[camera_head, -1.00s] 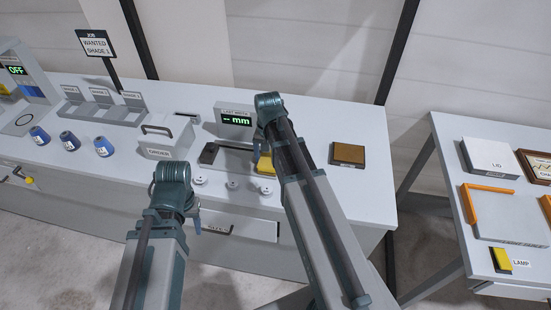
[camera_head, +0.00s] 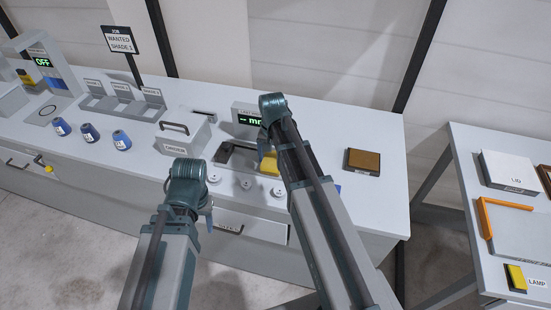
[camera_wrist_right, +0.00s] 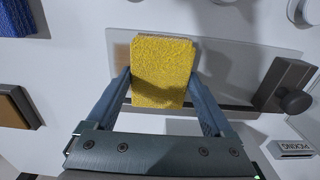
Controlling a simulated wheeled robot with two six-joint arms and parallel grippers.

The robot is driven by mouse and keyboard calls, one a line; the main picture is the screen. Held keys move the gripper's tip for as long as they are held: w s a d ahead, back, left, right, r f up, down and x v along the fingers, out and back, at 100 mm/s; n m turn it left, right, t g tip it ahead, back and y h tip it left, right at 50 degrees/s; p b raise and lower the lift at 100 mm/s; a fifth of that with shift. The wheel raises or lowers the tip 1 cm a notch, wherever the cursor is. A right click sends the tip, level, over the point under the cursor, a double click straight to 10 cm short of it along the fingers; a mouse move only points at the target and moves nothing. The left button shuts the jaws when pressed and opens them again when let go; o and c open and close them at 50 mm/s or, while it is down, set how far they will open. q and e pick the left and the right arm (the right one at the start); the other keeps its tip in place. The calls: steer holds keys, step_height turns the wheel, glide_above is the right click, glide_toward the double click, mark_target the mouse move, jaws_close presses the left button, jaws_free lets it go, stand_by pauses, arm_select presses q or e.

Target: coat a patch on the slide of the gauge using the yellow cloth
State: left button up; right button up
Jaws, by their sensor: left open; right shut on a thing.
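The yellow cloth (camera_wrist_right: 163,70) is a thick, rough-faced pad held between the fingers of my right gripper (camera_wrist_right: 162,88). It also shows in the head view (camera_head: 268,166). The cloth lies over the left part of the pale, see-through slide (camera_wrist_right: 238,66); I cannot tell whether it touches. A tan patch shows on the slide just left of the cloth. The gauge's dark block with a knob (camera_wrist_right: 284,86) is at the slide's right end. The gauge display (camera_head: 248,117) shows "-- mm". My left gripper (camera_head: 207,216) hangs open near the bench's front edge, mostly hidden by its wrist.
A brown pad (camera_head: 362,160) lies right of the gauge. A blue item (camera_wrist_right: 22,18) is at the wrist view's upper left. A side table (camera_head: 465,165) is at right.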

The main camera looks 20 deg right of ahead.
steer(key=shift+w+a, duration=0.55)
steer(key=shift+a, duration=0.2)
steer(key=shift+w+a, duration=0.5)
steer(key=shift+a, duration=0.2)
steer(key=shift+r, duration=0.1)
step_height(320, 180, up, 6)
steer(key=p, duration=0.6)
steer(key=shift+s+d, duration=0.1)
step_height(320, 180, up, 3)
steer(key=p, duration=0.3)
